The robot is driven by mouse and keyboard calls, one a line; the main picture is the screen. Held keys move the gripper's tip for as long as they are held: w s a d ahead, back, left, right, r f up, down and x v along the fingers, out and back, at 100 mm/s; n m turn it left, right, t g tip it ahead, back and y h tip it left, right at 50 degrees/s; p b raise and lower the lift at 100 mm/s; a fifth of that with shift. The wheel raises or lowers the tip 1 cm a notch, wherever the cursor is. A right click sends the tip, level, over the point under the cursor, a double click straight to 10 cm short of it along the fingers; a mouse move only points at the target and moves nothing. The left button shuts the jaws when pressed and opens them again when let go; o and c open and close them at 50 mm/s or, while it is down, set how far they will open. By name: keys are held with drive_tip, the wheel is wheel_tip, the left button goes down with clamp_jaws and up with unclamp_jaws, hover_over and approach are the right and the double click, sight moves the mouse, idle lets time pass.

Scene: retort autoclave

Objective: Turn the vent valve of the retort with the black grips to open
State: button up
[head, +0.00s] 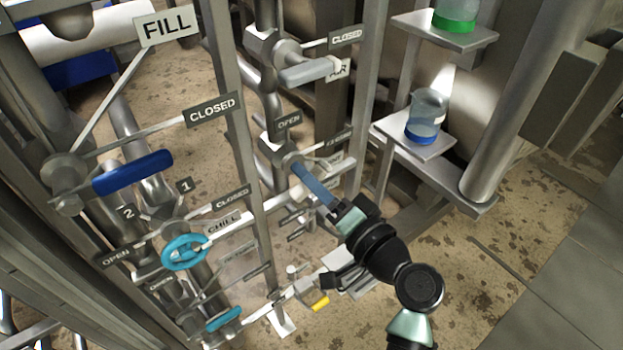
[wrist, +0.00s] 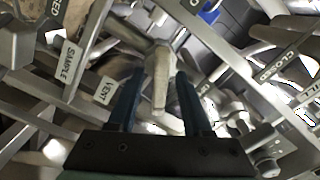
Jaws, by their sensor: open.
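In the wrist view a pale grey valve lever (wrist: 159,82) stands between the two dark blue fingers of my gripper (wrist: 160,76). The fingers are apart, with a gap visible on each side of the lever. A white plate reading VENT (wrist: 105,90) is just left of the lever. In the head view my gripper (head: 299,169) reaches to a grey valve body (head: 276,150) on the middle pipe rack. An OPEN plate (head: 288,123) is above that valve and a CLOSED plate (head: 333,142) is to its right. The lever is hidden there by the fingers. I cannot make out black grips.
A blue FILL lever (head: 133,172), a teal round CHILL handle (head: 185,251) and a pale grey lever (head: 310,70) surround the area. Upright posts (head: 235,110) stand close to my arm. Shelves at right hold a blue-based beaker (head: 427,112) and a green-based one (head: 455,15).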

drive_tip(key=p+v, duration=0.2)
drive_tip(key=v, duration=1.1)
idle(0.9)
